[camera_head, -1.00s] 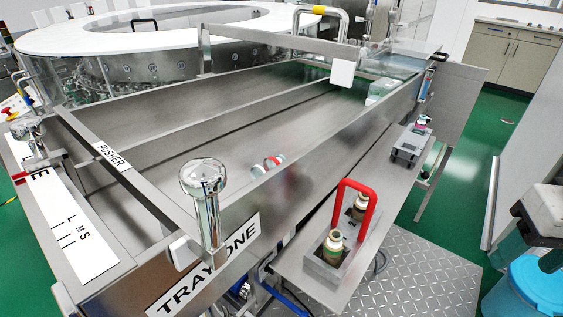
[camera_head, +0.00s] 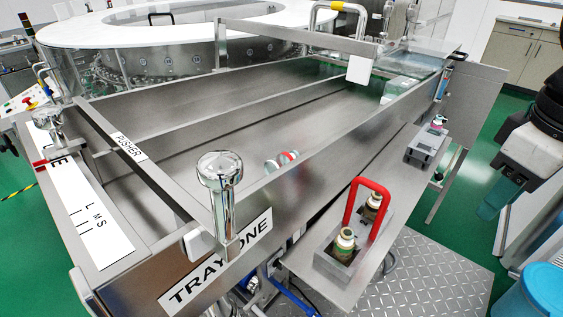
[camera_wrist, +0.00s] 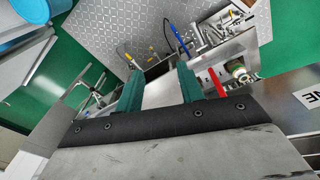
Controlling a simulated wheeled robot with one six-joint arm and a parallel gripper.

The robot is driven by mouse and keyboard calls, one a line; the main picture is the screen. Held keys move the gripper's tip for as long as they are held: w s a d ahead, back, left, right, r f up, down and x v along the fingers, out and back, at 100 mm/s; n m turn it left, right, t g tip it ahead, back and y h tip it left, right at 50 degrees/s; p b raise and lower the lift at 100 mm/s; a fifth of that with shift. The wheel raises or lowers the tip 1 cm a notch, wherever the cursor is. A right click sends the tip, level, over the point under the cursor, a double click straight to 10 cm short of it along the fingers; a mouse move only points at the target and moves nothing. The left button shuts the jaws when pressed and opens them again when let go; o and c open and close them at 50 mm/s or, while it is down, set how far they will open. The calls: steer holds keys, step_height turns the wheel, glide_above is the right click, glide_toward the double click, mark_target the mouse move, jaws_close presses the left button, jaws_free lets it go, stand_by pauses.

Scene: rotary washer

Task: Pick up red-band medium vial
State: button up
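A small vial (camera_head: 281,161) with a red band lies on its side on the metal floor of the long tray, near its front wall. It is too small to tell its size class. My gripper (camera_wrist: 160,84) is open, with two teal fingers apart and nothing between them in the wrist view. In the head view, my gripper (camera_head: 493,203) is at the right, well away from the lying vial and outside the tray. The lying vial is not visible in the wrist view.
A holder with a red handle (camera_head: 352,202) carries two upright vials, one in front (camera_head: 345,240). It stands on a side shelf; a grey block (camera_head: 424,148) with a pink-topped vial is farther back. The pusher bar (camera_head: 150,175) crosses the tray's left end.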

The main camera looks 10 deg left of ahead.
steer(key=w+a+r+n, duration=0.3)
steer(key=w+a+n, duration=0.2)
steer(key=a+n, duration=0.45)
step_height(320, 180, up, 2)
steer(key=n+g, duration=0.1)
steer(key=n, duration=1.1)
glide_above(285, 155)
steer(key=shift+w+d, duration=0.15)
steer(key=shift+d, duration=0.1)
steer(key=shift+a+f+n, duration=0.1)
steer(key=shift+a+n, duration=0.25)
steer(key=shift+n, duration=0.1)
step_height(285, 155, down, 7)
steer(key=shift+f, duration=0.2)
steer(key=c, duration=0.8)
